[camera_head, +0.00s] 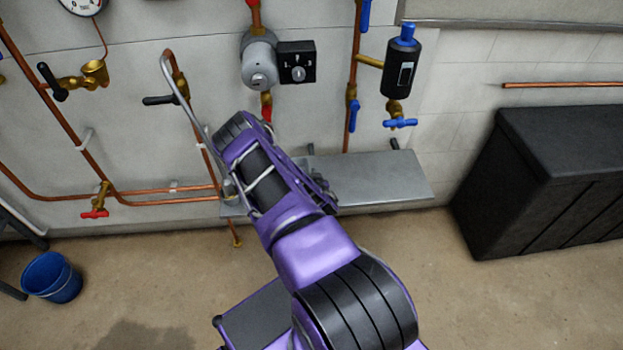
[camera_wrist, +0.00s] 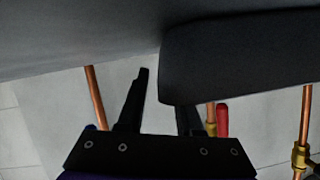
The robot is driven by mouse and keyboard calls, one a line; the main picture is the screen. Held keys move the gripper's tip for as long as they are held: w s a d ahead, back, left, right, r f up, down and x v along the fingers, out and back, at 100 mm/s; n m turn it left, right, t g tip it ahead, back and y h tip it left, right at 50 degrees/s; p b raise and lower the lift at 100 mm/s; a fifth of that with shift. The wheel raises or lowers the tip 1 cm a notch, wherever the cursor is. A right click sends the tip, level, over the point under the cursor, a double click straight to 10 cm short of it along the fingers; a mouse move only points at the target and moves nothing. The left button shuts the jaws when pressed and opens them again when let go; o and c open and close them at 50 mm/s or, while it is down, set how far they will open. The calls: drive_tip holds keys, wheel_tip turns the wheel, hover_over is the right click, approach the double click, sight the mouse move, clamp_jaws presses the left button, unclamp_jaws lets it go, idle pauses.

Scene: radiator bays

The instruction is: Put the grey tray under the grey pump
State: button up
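The grey pump (camera_head: 260,62) is a rounded grey body mounted on the wall, with a black dial box (camera_head: 297,63) at its right. I cannot identify the grey tray with certainty. A dark grey, round-cornered body (camera_wrist: 240,62) fills the upper right of the wrist view and covers the tip of one finger; I cannot tell what it is. My gripper (camera_wrist: 163,95) shows two black fingers standing apart, with pale wall visible between them. In the head view my purple arm hides the gripper.
A grey ledge (camera_head: 385,182) runs along the wall's foot, partly behind my arm. A large black box (camera_head: 545,180) stands right, a blue bucket (camera_head: 52,277) left. Copper pipes and valves line the wall, including a black cylinder (camera_head: 401,68). Floor is bare at lower right.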

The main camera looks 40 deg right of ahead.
drive_tip(key=v, duration=1.2)
drive_tip(key=shift+p, duration=0.3)
